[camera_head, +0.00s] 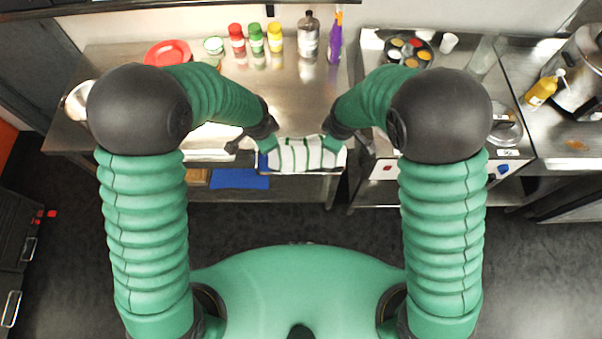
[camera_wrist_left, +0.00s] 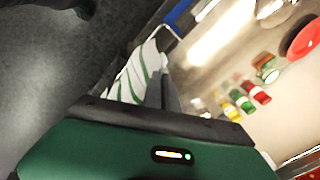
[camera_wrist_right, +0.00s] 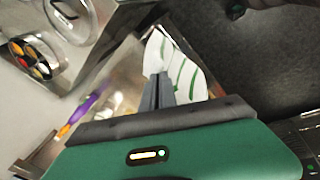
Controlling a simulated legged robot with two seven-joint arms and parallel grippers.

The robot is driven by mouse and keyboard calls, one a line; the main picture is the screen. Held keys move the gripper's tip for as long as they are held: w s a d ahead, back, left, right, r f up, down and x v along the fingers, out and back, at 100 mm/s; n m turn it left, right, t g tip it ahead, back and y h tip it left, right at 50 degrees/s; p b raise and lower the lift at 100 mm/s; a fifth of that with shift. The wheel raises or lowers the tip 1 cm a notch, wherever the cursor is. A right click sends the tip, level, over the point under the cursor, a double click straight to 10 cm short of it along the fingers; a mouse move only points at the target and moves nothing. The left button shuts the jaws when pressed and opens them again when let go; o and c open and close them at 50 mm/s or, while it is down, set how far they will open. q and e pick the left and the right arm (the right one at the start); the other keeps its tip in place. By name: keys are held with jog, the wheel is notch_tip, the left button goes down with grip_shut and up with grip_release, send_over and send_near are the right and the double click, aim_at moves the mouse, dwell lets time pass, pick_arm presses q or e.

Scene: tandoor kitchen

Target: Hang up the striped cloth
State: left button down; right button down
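The striped cloth (camera_head: 307,155) is white with green stripes. In the head view it spans between my two grippers at the front edge of the steel table, its lower part over the front. My left gripper (camera_head: 268,146) is at its left end; in the left wrist view the fingers (camera_wrist_left: 164,75) are close together against the cloth (camera_wrist_left: 138,78). My right gripper (camera_head: 331,143) is at its right end; in the right wrist view its fingers (camera_wrist_right: 158,78) are close together with the cloth (camera_wrist_right: 187,77) at their tips. Both appear to pinch it. Whether a rail bears the cloth is unclear.
On the steel table (camera_head: 285,105) stand a red bowl (camera_head: 168,52), small red, green and yellow bottles, a dark-capped bottle (camera_head: 308,36) and a purple bottle (camera_head: 335,42). A blue item (camera_head: 240,179) lies below the front edge. A second counter is at right. The floor in front is clear.

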pick_arm(q)
jog(key=shift+s, duration=0.15)
pick_arm(e)
jog(key=shift+s+d, duration=0.15)
jog(key=shift+d, duration=0.05)
dwell(0.5)
pick_arm(q)
jog(key=shift+a, duration=0.15)
pick_arm(e)
jog(key=shift+a, duration=0.1)
